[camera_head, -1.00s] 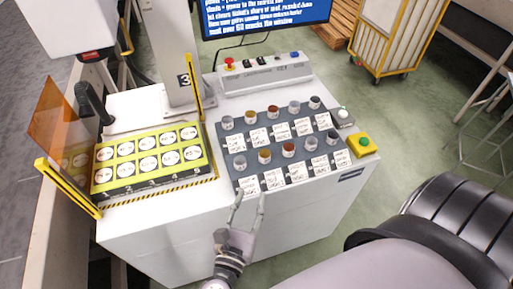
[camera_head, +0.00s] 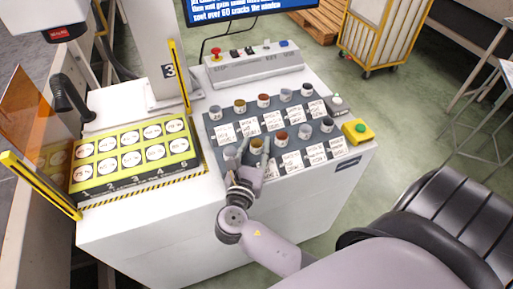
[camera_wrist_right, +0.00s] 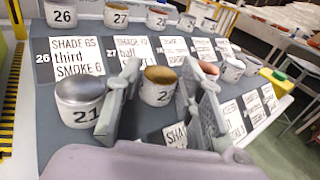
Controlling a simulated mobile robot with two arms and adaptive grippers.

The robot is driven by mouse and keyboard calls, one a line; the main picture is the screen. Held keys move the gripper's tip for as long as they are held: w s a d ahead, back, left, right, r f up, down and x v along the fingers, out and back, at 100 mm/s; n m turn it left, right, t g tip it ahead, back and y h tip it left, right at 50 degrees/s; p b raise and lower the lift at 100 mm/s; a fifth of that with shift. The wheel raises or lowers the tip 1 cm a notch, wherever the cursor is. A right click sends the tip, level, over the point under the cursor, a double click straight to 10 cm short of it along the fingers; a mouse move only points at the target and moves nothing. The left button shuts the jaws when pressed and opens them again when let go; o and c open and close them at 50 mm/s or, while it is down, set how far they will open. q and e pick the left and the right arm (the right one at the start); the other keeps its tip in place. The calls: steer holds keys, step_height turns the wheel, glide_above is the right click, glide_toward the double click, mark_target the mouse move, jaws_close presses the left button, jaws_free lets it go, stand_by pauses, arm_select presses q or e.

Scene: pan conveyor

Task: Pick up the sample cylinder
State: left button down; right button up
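Several small white sample cylinders with coloured tops stand in two rows on a dark grey mat (camera_head: 210,135). My right gripper (camera_head: 250,154) is over the near row at its left part. In the right wrist view, its open fingers (camera_wrist_right: 164,98) stand on either side of a cylinder with a golden-brown top (camera_wrist_right: 159,86), partly readable as "2". I cannot tell if they touch it. A grey-topped cylinder marked 21 (camera_wrist_right: 80,100) is just left of the left finger. A reddish-topped cylinder (camera_wrist_right: 207,71) is partly hidden behind the right finger. My left gripper is not in view.
Printed cards (camera_wrist_right: 75,56) lie between the cylinder rows. A yellow panel (camera_head: 130,140) with white discs is to the left. A control box (camera_head: 255,66) stands behind the mat, and a yellow button box (camera_head: 356,132) is at its right.

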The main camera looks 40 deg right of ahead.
steer(key=shift+r, duration=0.1)
steer(key=shift+c, duration=0.2)
jaws_close()
